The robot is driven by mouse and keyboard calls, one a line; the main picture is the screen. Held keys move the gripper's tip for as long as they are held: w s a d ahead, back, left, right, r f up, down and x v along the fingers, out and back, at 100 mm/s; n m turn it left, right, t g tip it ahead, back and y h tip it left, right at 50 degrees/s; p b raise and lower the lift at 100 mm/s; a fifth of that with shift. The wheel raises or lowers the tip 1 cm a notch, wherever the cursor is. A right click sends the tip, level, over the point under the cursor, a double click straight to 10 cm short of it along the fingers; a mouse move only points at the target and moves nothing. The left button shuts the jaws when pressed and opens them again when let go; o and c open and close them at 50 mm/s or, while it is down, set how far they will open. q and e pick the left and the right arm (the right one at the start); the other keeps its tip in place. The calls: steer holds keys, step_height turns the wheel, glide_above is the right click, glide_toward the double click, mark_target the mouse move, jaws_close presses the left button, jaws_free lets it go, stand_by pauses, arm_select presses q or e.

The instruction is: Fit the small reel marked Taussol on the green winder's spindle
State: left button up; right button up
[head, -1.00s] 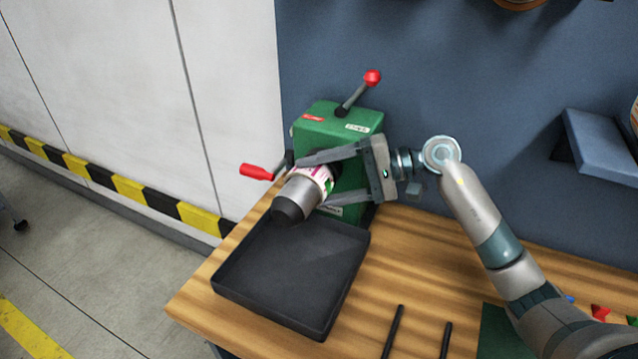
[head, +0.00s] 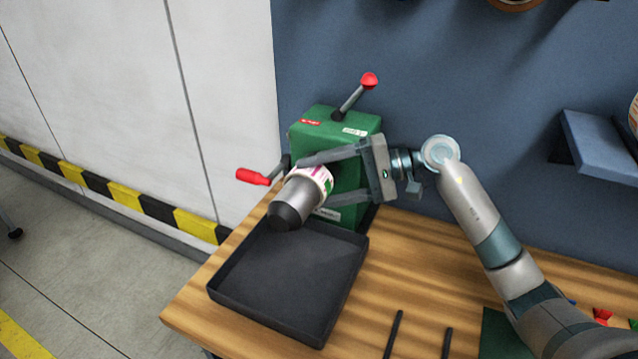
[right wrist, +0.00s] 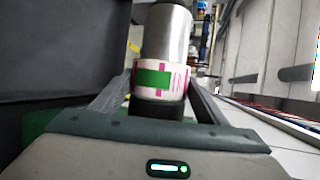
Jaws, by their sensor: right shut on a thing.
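The green winder (head: 345,150) stands at the back of the bench with red-knobbed levers on its top and left side. Its thick grey spindle (head: 296,200) with a dark end points toward the front left, and it also shows in the right wrist view (right wrist: 166,32). A small white reel with pink and green print (head: 321,178) sits around the spindle close to the winder's front face. My right gripper (head: 312,180) is shut on this reel, one finger on each side. The reel's label (right wrist: 155,80) is too small to read. My left gripper is not in view.
A black tray (head: 225,290) lies on the wooden bench just below the spindle. Two dark rods (head: 394,333) stand at the front. A blue-grey shelf (head: 600,148) juts from the wall at right.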

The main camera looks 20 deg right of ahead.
stand_by(0.3)
steer(key=o, duration=1.1)
steer(key=shift+s+d+r+b, duration=0.15)
steer(key=shift+s+d+b, duration=0.55)
steer(key=shift+b, duration=0.1)
steer(key=shift+s+d+r+b, duration=0.35)
steer(key=shift+s+d+b, duration=0.35)
steer(key=shift+d+b, duration=0.1)
steer(key=shift+s+d+r+b, duration=0.35)
steer(key=shift+s+d+b, duration=0.35)
steer(key=shift+b, duration=0.1)
steer(key=shift+s+d+r, duration=0.15)
steer(key=shift+s+r, duration=0.1)
steer(key=shift+s, duration=0.05)
